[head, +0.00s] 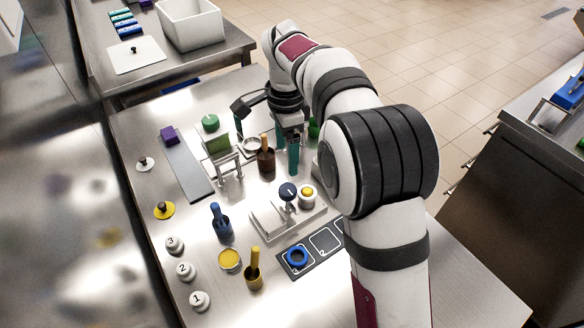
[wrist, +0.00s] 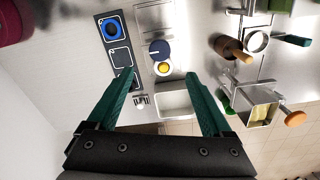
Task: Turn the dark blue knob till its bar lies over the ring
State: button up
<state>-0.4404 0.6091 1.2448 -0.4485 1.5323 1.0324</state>
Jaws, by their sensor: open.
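The dark blue knob (head: 288,191) stands on a raised metal fixture (head: 268,226) near the middle of the bench. It also shows in the wrist view (wrist: 159,47), with a short pale bar mark on its top that points towards the left there. A yellow-topped round piece (head: 307,191) stands close beside the knob. My gripper (head: 287,168) is behind the knob in the head view, pointing down, with teal fingers apart and nothing between them. In the wrist view my gripper (wrist: 158,77) is short of the knob. I cannot make out a ring mark by the knob.
A dark slotted tray (head: 325,242) with a blue ring-shaped piece (head: 297,258) lies in front of the fixture. A brown pot (head: 266,162) and a metal stand (head: 225,165) are behind left. A blue bottle (head: 221,222) and numbered white knobs (head: 186,271) stand at left.

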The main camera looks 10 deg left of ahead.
aim_at(288, 189)
notch_tip(288, 189, down, 12)
jog(key=shift+f, duration=0.1)
grip_shut()
dwell(0.5)
